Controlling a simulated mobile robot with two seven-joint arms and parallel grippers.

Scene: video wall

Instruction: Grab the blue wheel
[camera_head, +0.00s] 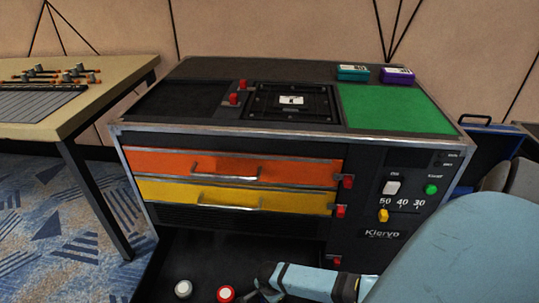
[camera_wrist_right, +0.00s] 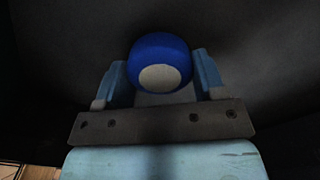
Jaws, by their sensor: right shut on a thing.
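The blue wheel (camera_wrist_right: 160,52), round with a pale hub, shows in the right wrist view between the two blue fingers of my right gripper (camera_wrist_right: 158,72). The fingers are shut on it, one on each side. In the head view my right gripper (camera_head: 264,284) is low at the front of the cabinet, just right of the red wheel. The blue wheel cannot be made out there. My left gripper is not in view.
A red wheel (camera_head: 226,293) and a white wheel (camera_head: 183,289) lie on the dark lower surface. The cabinet (camera_head: 240,217) above has an orange drawer (camera_head: 150,161) and a yellow drawer (camera_head: 165,192), both closed. A table (camera_head: 118,82) stands at the left.

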